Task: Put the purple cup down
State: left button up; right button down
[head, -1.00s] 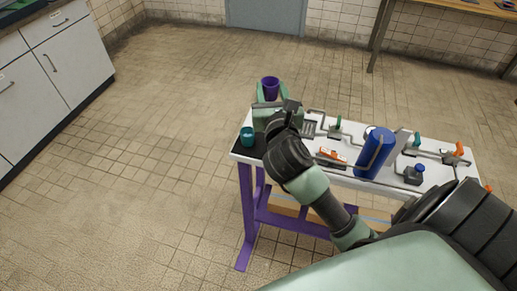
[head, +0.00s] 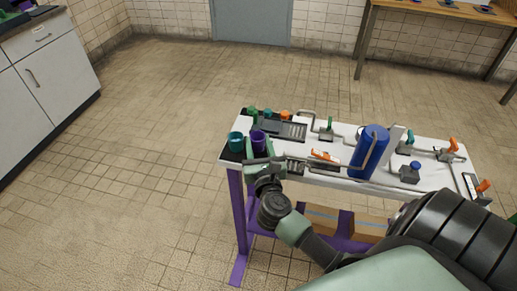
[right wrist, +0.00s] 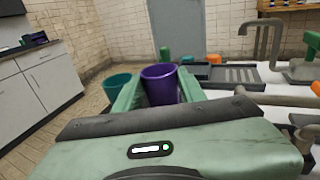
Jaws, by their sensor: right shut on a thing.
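The purple cup (head: 258,141) is upright between the fingers of my right gripper (head: 256,147), at the left end of the white table (head: 338,183). In the right wrist view the purple cup (right wrist: 160,84) sits between the two green fingers (right wrist: 160,95), which are shut on it. The cup's base is hidden, so I cannot tell whether it touches the table. A teal cup (head: 236,141) stands just left of it on a dark mat (head: 230,156). My left gripper is not in view.
Behind the gripper are a dark drain tray (head: 283,129) and small green and orange items. A blue cylinder (head: 369,152) with pipes stands mid-table. Cardboard boxes (head: 368,227) sit on the lower shelf. A cabinet (head: 45,80) is far left; open floor lies between.

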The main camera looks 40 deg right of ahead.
jog(key=shift+f, duration=0.5)
jog(key=shift+f, duration=0.1)
jog(key=c, duration=1.1)
grip_release()
jog(key=shift+r, duration=0.2)
jog(key=shift+b+v, duration=1.05)
jog(key=shift+v, duration=4.95)
jog(key=shift+f, duration=0.15)
